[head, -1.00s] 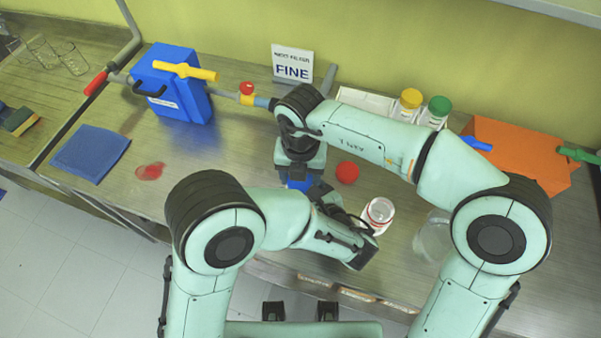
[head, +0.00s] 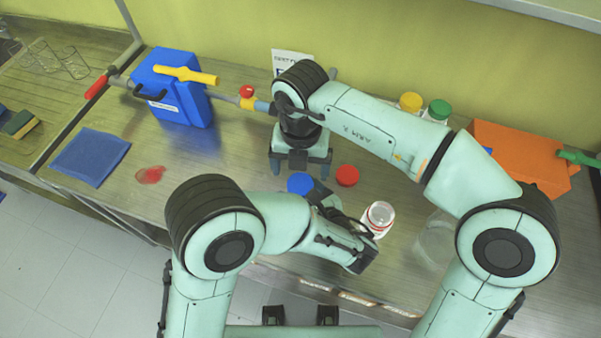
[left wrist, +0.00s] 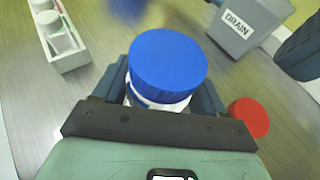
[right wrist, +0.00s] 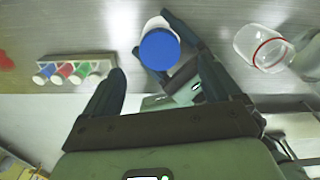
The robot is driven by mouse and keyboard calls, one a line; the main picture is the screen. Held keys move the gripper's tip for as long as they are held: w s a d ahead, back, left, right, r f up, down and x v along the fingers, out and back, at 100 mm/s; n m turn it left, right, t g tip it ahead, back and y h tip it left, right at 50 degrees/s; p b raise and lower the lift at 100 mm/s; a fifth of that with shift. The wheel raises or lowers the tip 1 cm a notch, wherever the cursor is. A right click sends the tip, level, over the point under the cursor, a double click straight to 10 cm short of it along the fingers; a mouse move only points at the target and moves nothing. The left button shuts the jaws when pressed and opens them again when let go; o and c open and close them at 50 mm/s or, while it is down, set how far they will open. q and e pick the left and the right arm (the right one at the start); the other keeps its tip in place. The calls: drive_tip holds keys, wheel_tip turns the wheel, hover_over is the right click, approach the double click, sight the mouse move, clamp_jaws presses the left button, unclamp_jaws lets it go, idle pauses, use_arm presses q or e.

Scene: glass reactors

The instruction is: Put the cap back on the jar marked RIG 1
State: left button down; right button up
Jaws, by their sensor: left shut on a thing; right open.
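A white jar (left wrist: 150,101) with a blue cap (left wrist: 168,65) on top stands between the fingers of my left gripper (head: 318,198), which is shut on it. The cap looks level; the jar's marking is hidden. In the head view the blue cap (head: 300,184) shows just below my right gripper (head: 300,168). The right gripper is open and empty, its fingers apart above the cap. In the right wrist view the blue cap (right wrist: 159,50) lies beyond the spread fingertips. No RIG 1 marking is readable.
A red cap (head: 347,175) lies on the bench. An open jar with a red ring (head: 379,217) stands right of the left gripper. Yellow-capped (head: 411,101) and green-capped (head: 438,109) jars stand at the back. A blue container (head: 174,87) and blue mat (head: 90,157) are left.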

drive_tip(key=shift+r, duration=1.45)
use_arm(q)
unclamp_jaws()
drive_tip(key=shift+d, duration=0.1)
